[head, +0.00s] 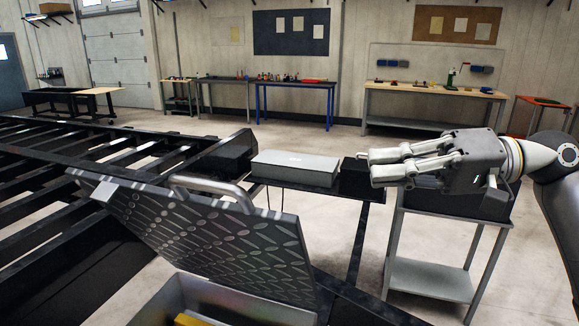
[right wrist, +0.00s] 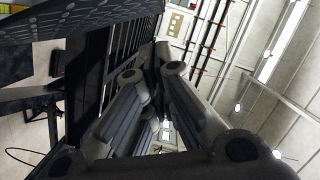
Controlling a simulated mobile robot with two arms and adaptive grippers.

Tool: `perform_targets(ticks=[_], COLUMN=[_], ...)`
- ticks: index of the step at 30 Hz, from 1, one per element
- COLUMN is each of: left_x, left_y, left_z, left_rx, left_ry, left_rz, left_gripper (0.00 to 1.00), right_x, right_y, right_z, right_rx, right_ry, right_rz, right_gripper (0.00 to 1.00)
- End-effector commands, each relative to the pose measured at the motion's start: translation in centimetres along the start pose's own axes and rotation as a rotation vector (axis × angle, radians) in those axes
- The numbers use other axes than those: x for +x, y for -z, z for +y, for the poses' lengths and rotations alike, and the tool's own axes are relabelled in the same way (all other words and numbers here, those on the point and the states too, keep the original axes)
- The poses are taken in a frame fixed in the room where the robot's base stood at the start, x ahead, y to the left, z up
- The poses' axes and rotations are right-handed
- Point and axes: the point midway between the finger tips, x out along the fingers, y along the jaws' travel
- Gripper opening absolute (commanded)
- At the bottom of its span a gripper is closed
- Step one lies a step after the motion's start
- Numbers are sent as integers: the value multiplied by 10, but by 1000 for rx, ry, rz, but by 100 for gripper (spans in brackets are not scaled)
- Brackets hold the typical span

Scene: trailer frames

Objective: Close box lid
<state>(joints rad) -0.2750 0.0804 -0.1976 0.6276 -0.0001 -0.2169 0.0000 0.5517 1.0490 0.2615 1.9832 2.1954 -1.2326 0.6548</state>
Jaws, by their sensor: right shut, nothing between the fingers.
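The dark diamond-plate box lid (head: 205,236) stands open at a tilt in the lower left of the head view. A light grey bar handle (head: 222,187) shows at its top edge. The grey box (head: 225,302) is below the lid, cut off by the bottom edge, with something yellow (head: 189,320) inside. My right gripper (head: 370,168) is shut and empty, to the right of the lid and above its top edge, fingers pointing left and clear of it. Part of the lid's patterned plate (right wrist: 62,22) shows at the upper left of the right wrist view. My left gripper is not in view.
The black trailer frame (head: 90,150) with slats runs along the left. A closed grey case (head: 296,167) lies on the frame, between lid and right gripper. A grey cart (head: 432,278) stands below my right gripper. Workbenches line the back wall.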

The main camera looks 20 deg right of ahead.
Motion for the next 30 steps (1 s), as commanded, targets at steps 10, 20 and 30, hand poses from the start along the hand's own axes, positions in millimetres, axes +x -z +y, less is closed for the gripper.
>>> perform_targets(ticks=[10,20,30], left_x=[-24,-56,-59], left_y=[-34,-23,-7], left_z=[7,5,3], left_rx=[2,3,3], left_ry=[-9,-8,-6], left_rz=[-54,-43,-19], left_gripper=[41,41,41], right_x=[37,104,109], right_y=[2,1,-34], right_z=[-5,-6,0], right_rx=[0,-2,2], right_ry=[2,3,-1], right_rz=[-3,-3,1], right_gripper=[0,0,0])
